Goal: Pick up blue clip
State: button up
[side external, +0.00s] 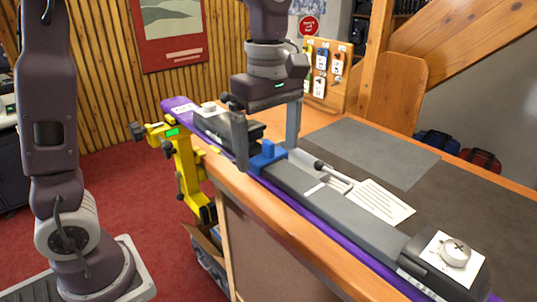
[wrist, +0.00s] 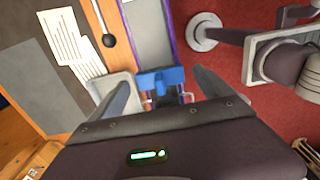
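The blue clip (side external: 267,156) sits on the long grey strip (side external: 335,205) that runs along the purple ski (side external: 300,222) on the bench. My gripper (side external: 266,160) points down over it and is open, with one finger on each side of the clip. In the wrist view the clip (wrist: 161,80) shows between the two spread fingertips of my gripper (wrist: 162,75). Gaps are visible on both sides there, and nothing is held.
A yellow clamp (side external: 186,165) stands at the bench's left edge. A black-knobbed rod (side external: 325,167) and printed sheets (side external: 378,205) lie beside the strip. A white dial (side external: 455,252) sits at the near end. The grey mat (side external: 370,150) is clear.

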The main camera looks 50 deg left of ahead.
aim_at(268, 141)
jog(key=c, duration=1.3)
notch_tip(268, 141, up, 16)
